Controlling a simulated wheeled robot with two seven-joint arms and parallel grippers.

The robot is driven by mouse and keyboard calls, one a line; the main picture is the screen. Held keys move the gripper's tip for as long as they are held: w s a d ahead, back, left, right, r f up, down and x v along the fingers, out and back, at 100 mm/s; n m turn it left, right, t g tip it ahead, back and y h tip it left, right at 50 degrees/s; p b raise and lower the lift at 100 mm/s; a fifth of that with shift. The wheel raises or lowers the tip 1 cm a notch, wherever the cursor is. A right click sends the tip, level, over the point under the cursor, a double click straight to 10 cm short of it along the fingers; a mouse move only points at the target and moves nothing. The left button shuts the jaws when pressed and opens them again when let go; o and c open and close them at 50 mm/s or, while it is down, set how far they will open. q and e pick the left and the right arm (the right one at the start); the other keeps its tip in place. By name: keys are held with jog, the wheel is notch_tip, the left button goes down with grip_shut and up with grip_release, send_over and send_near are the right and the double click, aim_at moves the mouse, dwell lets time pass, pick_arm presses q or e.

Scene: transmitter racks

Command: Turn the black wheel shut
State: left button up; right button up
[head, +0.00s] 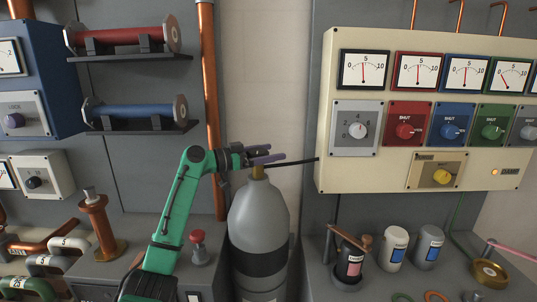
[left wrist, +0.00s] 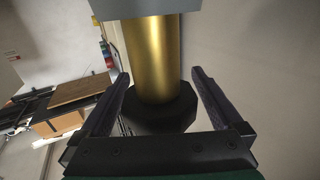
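The black wheel (left wrist: 160,116) shows in the left wrist view as a dark, many-sided disc around a brass stem (left wrist: 152,60). In the head view the wheel is mostly hidden by my left gripper, at the brass valve (head: 258,173) on top of a grey gas cylinder (head: 258,215). My left gripper (head: 268,154) is level with the valve top. In the left wrist view its two dark fingers (left wrist: 160,76) are apart, one on each side of the wheel. I cannot tell whether they touch it. My right gripper is not in view.
A thin black rod or hose (head: 295,162) runs right from the valve towards the cream meter panel (head: 395,180). A copper pipe (head: 210,110) stands behind my left arm. A red button (head: 199,242) and a copper spool (head: 102,225) stand on the left bench.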

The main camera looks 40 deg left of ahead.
pick_arm(q)
jog(key=shift+s+a+f+b, duration=0.15)
jog(key=shift+s+a+b, duration=0.05)
jog(key=shift+s+b, duration=0.2)
jog(key=b+v, duration=0.6)
jog(key=v, duration=0.7)
jog(key=shift+s, duration=0.3)
